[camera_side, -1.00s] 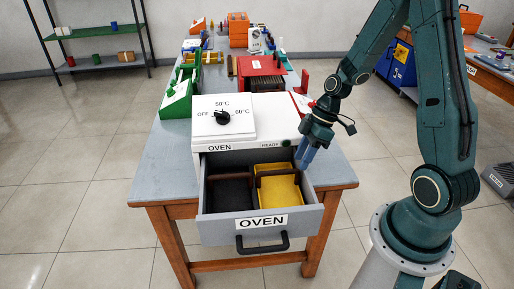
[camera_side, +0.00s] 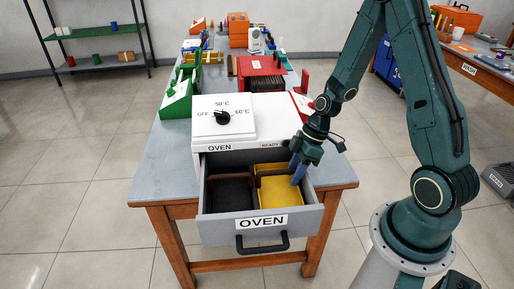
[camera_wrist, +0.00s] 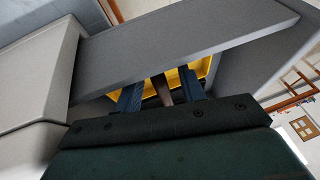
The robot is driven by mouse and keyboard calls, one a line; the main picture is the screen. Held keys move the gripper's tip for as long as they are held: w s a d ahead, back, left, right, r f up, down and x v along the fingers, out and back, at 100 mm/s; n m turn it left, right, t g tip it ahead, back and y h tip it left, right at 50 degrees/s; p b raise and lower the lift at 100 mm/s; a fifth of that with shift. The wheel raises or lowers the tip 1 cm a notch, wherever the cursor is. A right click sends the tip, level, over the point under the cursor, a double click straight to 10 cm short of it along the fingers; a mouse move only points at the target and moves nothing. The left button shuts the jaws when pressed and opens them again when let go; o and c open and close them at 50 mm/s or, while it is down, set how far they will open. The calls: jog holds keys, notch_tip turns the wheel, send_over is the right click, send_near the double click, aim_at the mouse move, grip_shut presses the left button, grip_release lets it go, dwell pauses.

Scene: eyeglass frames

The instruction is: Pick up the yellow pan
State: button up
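The yellow pan (camera_side: 277,195) lies in the right compartment of the open grey oven drawer (camera_side: 222,230). A brown handle (camera_side: 272,171) stands across its back part. My gripper (camera_side: 297,175) points down at the drawer's right side, with its blue fingers at the pan's right edge. In the wrist view, the fingers of my gripper (camera_wrist: 160,92) are spread. The brown handle (camera_wrist: 162,90) shows between them, with gaps on both sides. Yellow parts of the pan (camera_wrist: 205,67) show behind the fingers; the rest is hidden by the drawer wall.
A black pan (camera_side: 230,197) with a brown handle lies in the left compartment. The white oven (camera_side: 265,125) stands behind the drawer on the table (camera_side: 165,160). The drawer's grey wall (camera_wrist: 190,35) is close to my gripper in the wrist view.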

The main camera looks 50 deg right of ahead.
jog(key=shift+c, duration=0.4)
grip_shut()
dwell(1.2)
